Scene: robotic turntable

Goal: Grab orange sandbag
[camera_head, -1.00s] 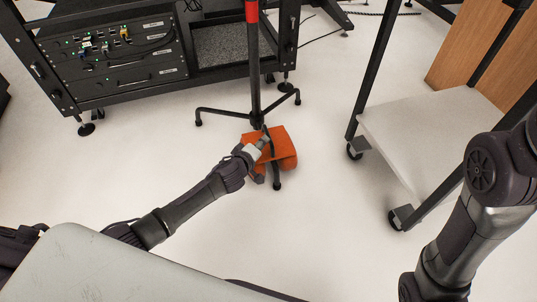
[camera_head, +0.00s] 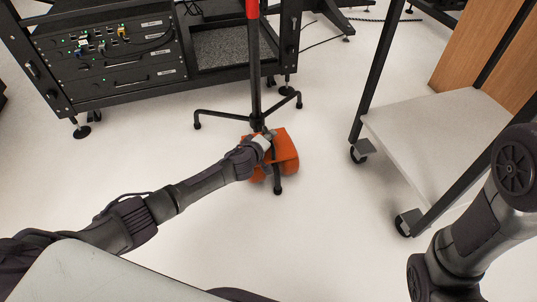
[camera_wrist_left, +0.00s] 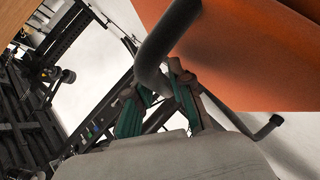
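The orange sandbag (camera_head: 284,152) lies over the foot of a black tripod stand (camera_head: 254,75) on the floor. In the left wrist view the sandbag (camera_wrist_left: 245,50) fills the upper right. My left gripper (camera_head: 269,137) reaches in from the left and is at the sandbag's upper left, by the stand's legs. In the left wrist view its two green-padded fingers (camera_wrist_left: 158,85) stand apart, with a dark stand tube (camera_wrist_left: 165,45) in front of them. I see no orange fabric between the fingers. My right gripper is out of view; only part of the right arm shows.
A black equipment rack (camera_head: 125,60) stands behind the stand. A cart with a pale shelf (camera_head: 435,130) is at the right. The white floor is clear between the sandbag and the cart. The stand's legs and pole surround the sandbag closely.

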